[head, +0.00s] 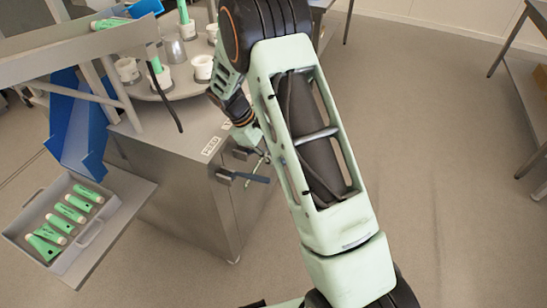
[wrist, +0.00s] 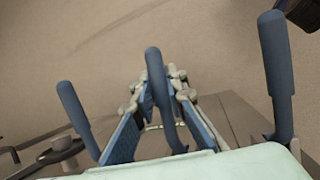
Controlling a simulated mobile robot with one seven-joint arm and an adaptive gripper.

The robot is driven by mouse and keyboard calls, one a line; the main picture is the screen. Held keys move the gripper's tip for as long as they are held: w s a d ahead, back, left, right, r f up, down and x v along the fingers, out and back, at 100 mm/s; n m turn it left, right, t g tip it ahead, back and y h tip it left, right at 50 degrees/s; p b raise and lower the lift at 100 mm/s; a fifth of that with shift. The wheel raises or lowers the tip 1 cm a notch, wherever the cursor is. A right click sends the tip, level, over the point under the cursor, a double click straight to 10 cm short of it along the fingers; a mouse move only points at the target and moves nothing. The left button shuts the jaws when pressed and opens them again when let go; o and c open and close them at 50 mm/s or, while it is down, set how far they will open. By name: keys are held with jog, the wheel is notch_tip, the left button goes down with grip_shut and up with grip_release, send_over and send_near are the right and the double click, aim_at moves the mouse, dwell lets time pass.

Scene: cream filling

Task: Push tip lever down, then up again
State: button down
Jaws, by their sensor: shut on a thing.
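Three blue-handled levers show in the wrist view: a left one (wrist: 75,115), a middle one (wrist: 158,95) and a right one (wrist: 278,75). No label in that view tells which is the tip lever. My gripper (wrist: 160,82) has its two fingers on either side of the middle lever and is shut on it. The lever's upper end sticks out past the fingertips. In the head view my gripper (head: 258,146) is at the side of the grey machine, partly hidden by my arm. One blue lever handle (head: 251,177) shows just below it.
The metal machine cabinet (head: 180,185) carries a round table with white cups (head: 201,68) and green tubes. A grey tray (head: 90,235) with several green tubes (head: 64,212) sits at the left, below a blue chute (head: 80,120). The floor (head: 440,150) to the right is clear.

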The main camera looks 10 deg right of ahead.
jog(key=c, duration=1.9)
grip_release()
jog(key=v, duration=1.2)
